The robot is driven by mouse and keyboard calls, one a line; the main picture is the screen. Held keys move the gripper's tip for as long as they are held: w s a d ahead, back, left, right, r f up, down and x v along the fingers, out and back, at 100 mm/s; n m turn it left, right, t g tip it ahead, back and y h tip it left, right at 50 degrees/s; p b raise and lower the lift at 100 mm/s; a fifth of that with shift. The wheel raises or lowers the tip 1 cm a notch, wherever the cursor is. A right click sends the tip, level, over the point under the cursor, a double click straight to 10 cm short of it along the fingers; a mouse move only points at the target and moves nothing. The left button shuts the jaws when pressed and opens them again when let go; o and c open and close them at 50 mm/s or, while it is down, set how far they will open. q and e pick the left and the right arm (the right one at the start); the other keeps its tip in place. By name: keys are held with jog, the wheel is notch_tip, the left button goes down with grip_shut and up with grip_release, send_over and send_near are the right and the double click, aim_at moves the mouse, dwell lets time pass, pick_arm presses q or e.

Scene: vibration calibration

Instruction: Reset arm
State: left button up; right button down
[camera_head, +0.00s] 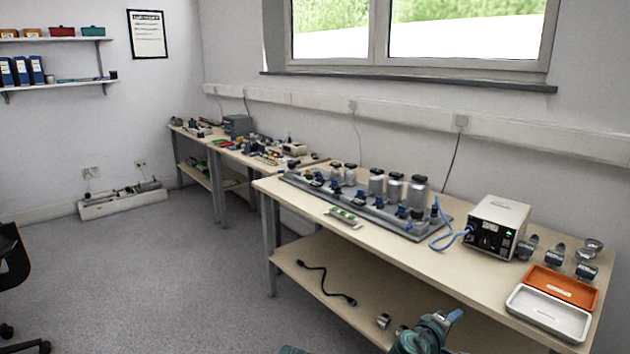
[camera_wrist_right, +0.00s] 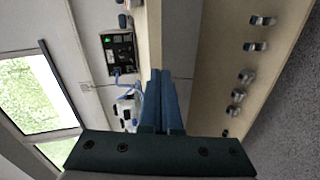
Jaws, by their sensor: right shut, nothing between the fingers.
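My right gripper (camera_head: 456,315) shows at the bottom of the head view, in front of the near workbench (camera_head: 470,277) and over its lower shelf in the picture. Its blue fingers stick up to the right from the teal wrist. In the right wrist view the fingers of this gripper (camera_wrist_right: 161,75) lie side by side, shut, with nothing between them. My left gripper does not show in the head view.
The bench carries a grey rack (camera_head: 408,226) with metal cylinders, a white instrument box (camera_head: 497,226) with a blue cable, an orange tray (camera_head: 562,287) and a white tray (camera_head: 548,315). A black cable (camera_head: 326,283) lies on the lower shelf. Floor (camera_head: 150,270) at left is open.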

jog(key=s+a+f+m+g+y, duration=0.1)
jog(key=s+a+f+g+y, duration=0.2)
jog(key=s+a+f, duration=0.45)
jog(key=s+a+f+m+g+y, duration=0.1)
jog(key=s+a+f+g+y, duration=0.25)
jog(key=a, duration=0.65)
jog(key=s+a+f+m+g+y, duration=0.1)
jog(key=s+a+f+g+y, duration=0.35)
jog(key=a, duration=0.45)
notch_tip(320, 180, up, 30)
jog(key=s+h+p, duration=0.1)
jog(key=p, duration=3)
jog(key=shift+s+a+t, duration=0.3)
jog(key=shift+a, duration=0.15)
